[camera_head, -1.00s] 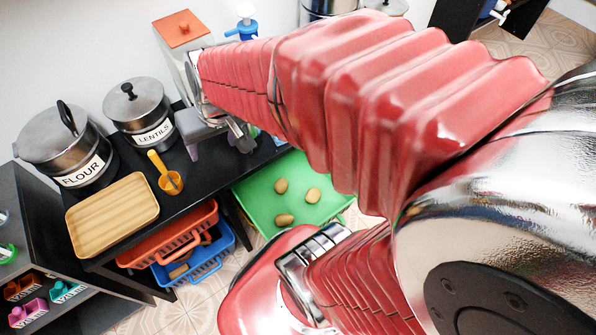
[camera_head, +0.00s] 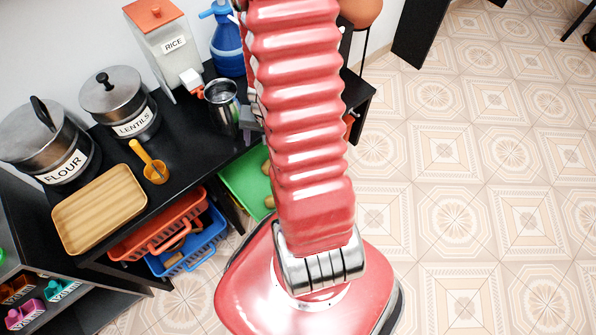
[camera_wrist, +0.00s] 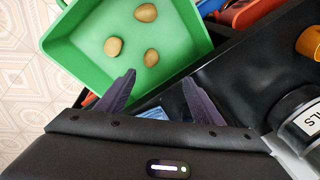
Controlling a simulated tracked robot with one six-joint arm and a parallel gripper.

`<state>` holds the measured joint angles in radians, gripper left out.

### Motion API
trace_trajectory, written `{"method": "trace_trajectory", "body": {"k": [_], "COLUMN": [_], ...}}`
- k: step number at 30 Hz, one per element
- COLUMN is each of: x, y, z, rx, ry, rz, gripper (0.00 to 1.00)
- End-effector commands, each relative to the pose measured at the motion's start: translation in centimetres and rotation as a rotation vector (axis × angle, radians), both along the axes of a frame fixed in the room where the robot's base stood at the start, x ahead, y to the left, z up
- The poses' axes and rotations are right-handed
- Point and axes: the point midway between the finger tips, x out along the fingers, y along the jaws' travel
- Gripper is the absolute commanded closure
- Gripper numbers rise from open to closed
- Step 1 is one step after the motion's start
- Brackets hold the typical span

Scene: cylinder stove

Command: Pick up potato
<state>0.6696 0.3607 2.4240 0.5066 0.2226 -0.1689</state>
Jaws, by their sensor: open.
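Three brown potatoes lie apart in a green tray (camera_wrist: 80,50) in the wrist view: one upper potato (camera_wrist: 146,13), one left potato (camera_wrist: 113,47) and one right potato (camera_wrist: 151,57). My gripper (camera_wrist: 158,88) is open and empty, its two dark fingers spread apart just below the tray in that view. It touches no potato. In the head view the green tray (camera_head: 237,178) is largely hidden behind my red arm, with only part of the potatoes showing at the arm's edge. My gripper is mostly hidden there.
The black table (camera_head: 115,160) holds a wooden tray (camera_head: 98,210), an orange cup (camera_head: 156,173), flour and lentils pots, a rice dispenser (camera_head: 168,45) and a metal cup (camera_head: 222,105). Orange and blue baskets (camera_head: 190,252) sit below. Tiled floor (camera_head: 470,200) is clear at right.

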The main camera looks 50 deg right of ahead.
Motion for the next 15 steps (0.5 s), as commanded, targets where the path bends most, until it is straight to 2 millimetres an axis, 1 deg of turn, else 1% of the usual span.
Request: {"method": "trace_trajectory", "body": {"k": [1, 5, 9, 12, 15], "x": [-0.8, -2.7, -5.3, -6.9, -8.0], "y": [-0.8, -3.0, -5.0, -6.0, -6.6], "z": [-1.5, -4.8, -8.1, -9.9, -11.0], "rx": [0.001, -0.018, -0.048, -0.069, -0.083], "ry": [0.014, 0.041, 0.077, 0.102, 0.119], "rz": [-0.039, -0.135, -0.232, -0.283, -0.316], "gripper": [0.39, 0.39, 0.39, 0.39, 0.39]}}
